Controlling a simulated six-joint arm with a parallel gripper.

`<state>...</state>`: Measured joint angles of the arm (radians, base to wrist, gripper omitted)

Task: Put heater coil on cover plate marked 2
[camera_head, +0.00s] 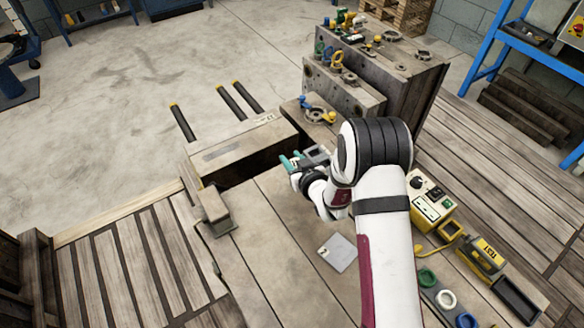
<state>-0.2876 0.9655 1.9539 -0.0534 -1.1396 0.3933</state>
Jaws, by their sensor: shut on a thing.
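My gripper (290,161) is near the middle of the view, just right of the long grey block, with its teal fingertips pointing left. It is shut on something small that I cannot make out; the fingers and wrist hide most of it. I cannot single out the heater coil elsewhere. A small light-grey square plate (339,252) lies flat on the bench left of my forearm.
A long grey block (240,147) with dark rods behind it lies left of my gripper. A tall mould block (398,75) with coloured fittings stands behind my arm. Coloured rings (445,299), a control box (431,204) and a yellow case (483,258) are at the right. The front bench (270,230) is mostly clear.

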